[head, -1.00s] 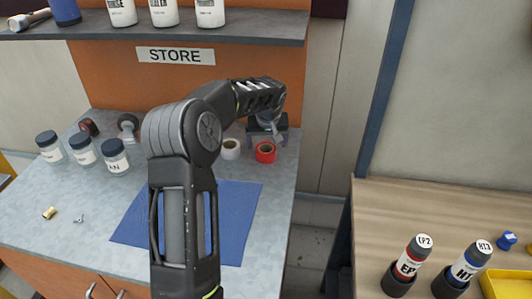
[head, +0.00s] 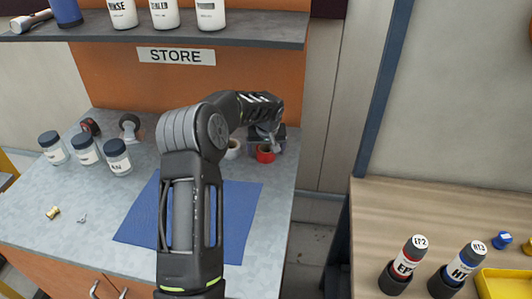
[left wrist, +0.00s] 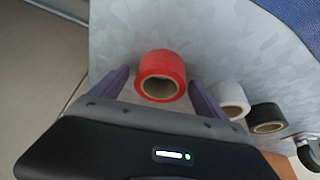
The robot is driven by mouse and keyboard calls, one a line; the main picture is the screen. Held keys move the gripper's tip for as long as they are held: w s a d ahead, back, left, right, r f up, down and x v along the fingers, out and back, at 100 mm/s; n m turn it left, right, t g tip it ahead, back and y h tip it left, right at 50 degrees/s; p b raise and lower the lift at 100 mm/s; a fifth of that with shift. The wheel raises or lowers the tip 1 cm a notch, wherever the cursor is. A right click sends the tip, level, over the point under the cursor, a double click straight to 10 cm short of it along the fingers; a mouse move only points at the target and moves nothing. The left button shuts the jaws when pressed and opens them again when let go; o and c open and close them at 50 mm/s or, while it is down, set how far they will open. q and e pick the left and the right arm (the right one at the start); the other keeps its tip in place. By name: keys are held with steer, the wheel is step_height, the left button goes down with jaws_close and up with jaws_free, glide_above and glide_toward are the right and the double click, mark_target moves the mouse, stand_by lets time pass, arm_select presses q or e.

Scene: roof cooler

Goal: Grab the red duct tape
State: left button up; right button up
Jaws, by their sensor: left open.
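The red duct tape (head: 265,155) is a short roll standing on the grey counter near its right edge. In the left wrist view the red roll (left wrist: 162,68) shows its brown core and sits between the two finger tips. My left gripper (left wrist: 159,82) is open, with one finger on each side of the roll. I cannot tell whether either finger touches it. In the head view my left gripper (head: 265,141) is just above and behind the roll, partly hidden by my own arm. My right gripper is not in view.
A white roll (left wrist: 230,98) and a black roll (left wrist: 266,117) stand close beside the red one. A blue mat (head: 240,205) lies in front. Several labelled jars (head: 86,151) stand at the left. A shelf (head: 240,32) with bottles hangs above.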

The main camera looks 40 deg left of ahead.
arm_select(q)
steer(key=shift+c, duration=0.6)
steer(key=c, duration=1.6)
steer(key=shift+r, duration=0.1)
steer(key=shift+s+d+r+b, duration=0.1)
steer(key=shift+r+b, duration=0.15)
steer(key=shift+b, duration=0.3)
step_height(320, 180, up, 6)
steer(key=b, duration=0.1)
steer(key=s+d+b, duration=0.3)
steer(key=s+d, duration=0.1)
steer(key=s, duration=0.4)
steer(key=s+d+b, duration=0.3)
steer(key=s+d, duration=0.2)
steer(key=s, duration=0.4)
steer(key=shift+s+d+r, duration=0.15)
steer(key=shift+d+r, duration=0.05)
steer(key=shift+d, duration=0.05)
